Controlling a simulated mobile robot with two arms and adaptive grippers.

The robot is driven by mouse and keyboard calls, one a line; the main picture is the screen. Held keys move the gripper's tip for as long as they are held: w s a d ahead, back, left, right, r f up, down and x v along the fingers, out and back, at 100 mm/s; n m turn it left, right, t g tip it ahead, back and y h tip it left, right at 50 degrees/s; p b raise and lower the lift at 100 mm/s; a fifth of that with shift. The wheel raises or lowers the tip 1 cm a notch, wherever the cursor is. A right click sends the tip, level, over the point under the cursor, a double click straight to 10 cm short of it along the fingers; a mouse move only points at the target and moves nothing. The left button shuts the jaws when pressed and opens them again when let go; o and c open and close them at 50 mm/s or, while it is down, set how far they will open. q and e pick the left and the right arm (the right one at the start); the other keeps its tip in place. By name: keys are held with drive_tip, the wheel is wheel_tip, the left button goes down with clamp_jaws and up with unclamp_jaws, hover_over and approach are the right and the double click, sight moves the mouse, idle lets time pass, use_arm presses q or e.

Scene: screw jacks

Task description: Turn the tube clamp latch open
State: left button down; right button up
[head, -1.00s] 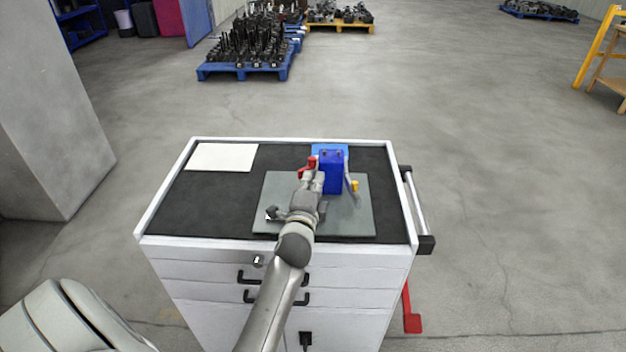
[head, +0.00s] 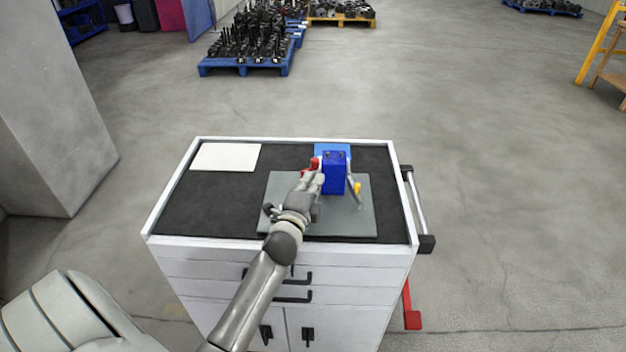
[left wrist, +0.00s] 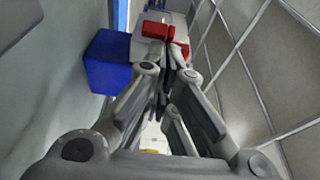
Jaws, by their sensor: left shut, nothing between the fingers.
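A blue block-shaped fixture (head: 334,175) stands upright on a grey plate (head: 345,225) on the cart top. A red part (head: 315,163) is at its left side, and a lever with a yellow end (head: 357,188) is at its right. I cannot tell which one is the tube clamp latch. My left gripper (head: 318,180) is shut and empty, close beside the left face of the block. In the left wrist view the shut fingers (left wrist: 165,75) point toward the red part (left wrist: 158,31), with the blue block (left wrist: 108,62) to their left. Whether they touch the red part is unclear.
The cart has a raised white rim (head: 290,138), a black mat (head: 215,205) and a white sheet (head: 226,157) at the back left. A side handle (head: 418,205) is on the right. Loaded pallets (head: 247,67) stand far behind. The mat's left part is clear.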

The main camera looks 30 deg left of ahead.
use_arm(q)
drive_tip(key=shift+s+a, duration=0.15)
drive_tip(key=shift+a, duration=0.2)
drive_tip(key=shift+a+p, duration=0.3)
drive_tip(key=shift+a, duration=0.05)
drive_tip(key=shift+s+a, duration=0.1)
drive_tip(key=shift+a, duration=0.05)
idle(0.5)
